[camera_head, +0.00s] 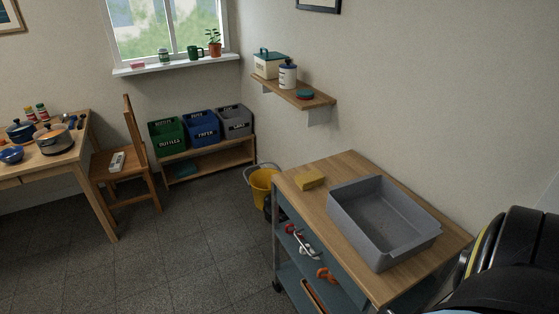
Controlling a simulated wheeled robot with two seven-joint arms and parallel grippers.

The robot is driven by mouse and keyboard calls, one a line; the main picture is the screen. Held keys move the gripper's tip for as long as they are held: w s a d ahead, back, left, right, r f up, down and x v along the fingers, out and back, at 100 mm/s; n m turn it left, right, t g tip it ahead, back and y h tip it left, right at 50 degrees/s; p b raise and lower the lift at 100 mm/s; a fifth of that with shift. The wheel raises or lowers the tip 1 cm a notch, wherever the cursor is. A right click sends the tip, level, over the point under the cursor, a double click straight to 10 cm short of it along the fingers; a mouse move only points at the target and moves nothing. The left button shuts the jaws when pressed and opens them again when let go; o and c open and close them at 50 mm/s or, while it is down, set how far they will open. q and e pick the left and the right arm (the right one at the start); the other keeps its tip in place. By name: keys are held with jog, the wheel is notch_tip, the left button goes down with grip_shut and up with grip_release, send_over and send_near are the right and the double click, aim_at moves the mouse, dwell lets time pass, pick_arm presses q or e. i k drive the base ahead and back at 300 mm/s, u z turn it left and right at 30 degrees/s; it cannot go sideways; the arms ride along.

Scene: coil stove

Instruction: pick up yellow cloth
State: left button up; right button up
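The yellow cloth (310,180) looks like a small, thick folded block. It lies flat on the wooden top of the cart (350,165), near the cart's back left corner. It is left of the grey basin (383,220) and apart from it. A black part of my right arm shows at the lower right, beyond the cart's right end. Neither of my grippers can be made out in this view, and nothing is seen touching the cloth.
A yellow bucket (262,182) stands behind the cart's left side. A wall shelf (305,98) hangs above the cart. Three bins sit on a low rack (210,160). A chair (128,165) and a table with pots are at left. The floor left of the cart is clear.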

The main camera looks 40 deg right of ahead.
aim_at(305, 181)
jog(key=i, duration=1.35)
jog(key=z, duration=3.3)
